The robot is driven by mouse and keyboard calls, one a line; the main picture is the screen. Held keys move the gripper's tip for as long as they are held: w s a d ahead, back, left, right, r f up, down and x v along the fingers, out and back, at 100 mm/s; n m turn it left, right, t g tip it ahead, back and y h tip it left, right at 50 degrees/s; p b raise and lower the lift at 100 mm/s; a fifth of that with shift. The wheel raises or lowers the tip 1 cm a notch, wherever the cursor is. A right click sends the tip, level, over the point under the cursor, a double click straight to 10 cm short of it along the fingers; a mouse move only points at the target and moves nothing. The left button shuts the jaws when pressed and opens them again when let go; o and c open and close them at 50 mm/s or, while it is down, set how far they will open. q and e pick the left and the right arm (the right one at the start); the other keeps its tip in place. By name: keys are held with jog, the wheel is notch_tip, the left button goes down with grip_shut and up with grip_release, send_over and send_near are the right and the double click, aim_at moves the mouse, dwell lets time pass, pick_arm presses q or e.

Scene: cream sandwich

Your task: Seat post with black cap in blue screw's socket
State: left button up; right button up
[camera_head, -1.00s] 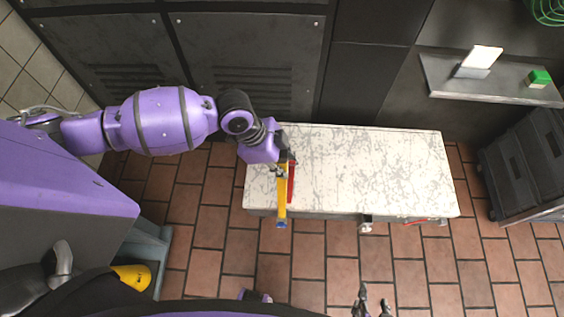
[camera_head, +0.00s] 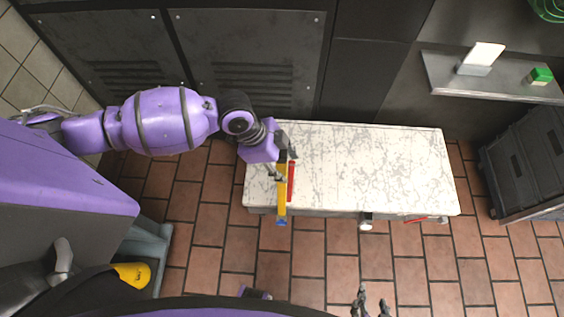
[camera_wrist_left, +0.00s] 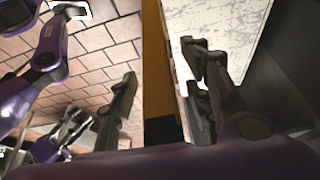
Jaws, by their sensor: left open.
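A long yellow bar (camera_head: 282,197) with a blue piece (camera_head: 282,222) at its front end lies across the left part of the pale tabletop, its end over the front edge. A red bar (camera_head: 291,184) lies close along its right side. My left gripper (camera_head: 283,163) is over the far end of the yellow bar. In the left wrist view its fingers (camera_wrist_left: 160,95) are spread, with the yellow bar (camera_wrist_left: 166,70) between them. My right gripper (camera_head: 372,304) is open and empty at the bottom of the head view.
The worn pale table (camera_head: 380,165) is clear to the right of the bars. A small metal fitting (camera_head: 366,222) and a red strip (camera_head: 424,219) show at its front edge. A metal shelf (camera_head: 500,88) holds a green-topped block (camera_head: 541,76). Dark cabinets stand behind; tiled floor lies in front.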

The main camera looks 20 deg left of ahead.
pick_arm(q)
jog(key=v, duration=1.2)
dwell(0.3)
